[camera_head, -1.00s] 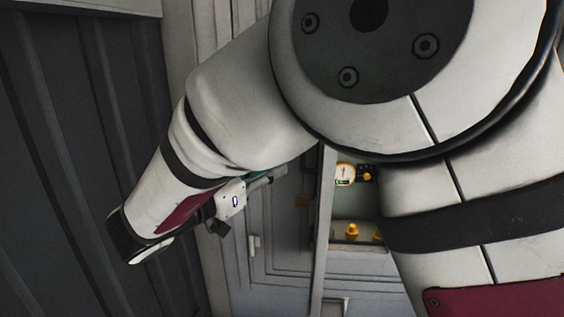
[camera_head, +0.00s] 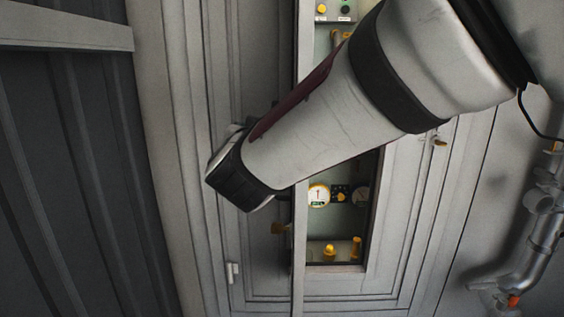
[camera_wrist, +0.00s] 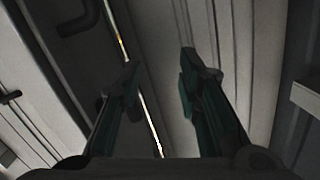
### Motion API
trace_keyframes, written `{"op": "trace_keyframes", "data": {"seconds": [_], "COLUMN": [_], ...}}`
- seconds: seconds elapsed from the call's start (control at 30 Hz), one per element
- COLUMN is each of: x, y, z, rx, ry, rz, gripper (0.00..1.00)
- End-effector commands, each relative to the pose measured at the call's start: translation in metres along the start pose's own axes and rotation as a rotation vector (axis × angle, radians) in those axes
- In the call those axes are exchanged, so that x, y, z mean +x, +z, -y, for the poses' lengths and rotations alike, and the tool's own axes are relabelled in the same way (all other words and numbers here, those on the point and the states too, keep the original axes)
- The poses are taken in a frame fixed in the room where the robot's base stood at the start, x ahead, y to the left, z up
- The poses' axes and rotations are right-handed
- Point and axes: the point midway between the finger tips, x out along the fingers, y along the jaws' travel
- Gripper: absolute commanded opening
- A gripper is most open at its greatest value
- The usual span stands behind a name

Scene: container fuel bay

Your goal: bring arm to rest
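My gripper (camera_wrist: 158,85) shows in the wrist view with its two dark green-padded fingers apart and nothing between them. It faces grey panels and a thin bright gap between them. In the head view my white arm crosses the picture from upper right to left of centre, in front of the cabinet (camera_head: 420,230). My gripper is hidden behind the arm there.
The cabinet's open recess shows a round gauge (camera_head: 318,195) and yellow knobs (camera_head: 329,253). An open grey door (camera_head: 262,262) stands at its left. A dark ribbed wall (camera_head: 75,190) fills the far left. Metal pipes (camera_head: 545,225) run down the right.

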Motion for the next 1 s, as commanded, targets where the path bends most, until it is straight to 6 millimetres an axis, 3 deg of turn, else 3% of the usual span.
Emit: {"op": "trace_keyframes", "data": {"seconds": [0.03, 0.17, 0.37, 0.57, 0.8, 1.0], "x": [-0.007, -0.029, -0.082, -0.154, -0.262, -0.328], "y": [-0.009, -0.014, -0.004, 0.023, 0.060, 0.079], "z": [-0.005, -0.018, -0.056, -0.115, -0.200, -0.244], "rx": [-0.005, -0.031, -0.094, -0.160, -0.197, -0.193], "ry": [-0.033, -0.116, -0.178, -0.139, 0.035, 0.173], "rz": [0.023, 0.121, 0.326, 0.573, 0.879, 1.045], "gripper": [0.31, 0.31, 0.31, 0.31, 0.31, 0.31]}}
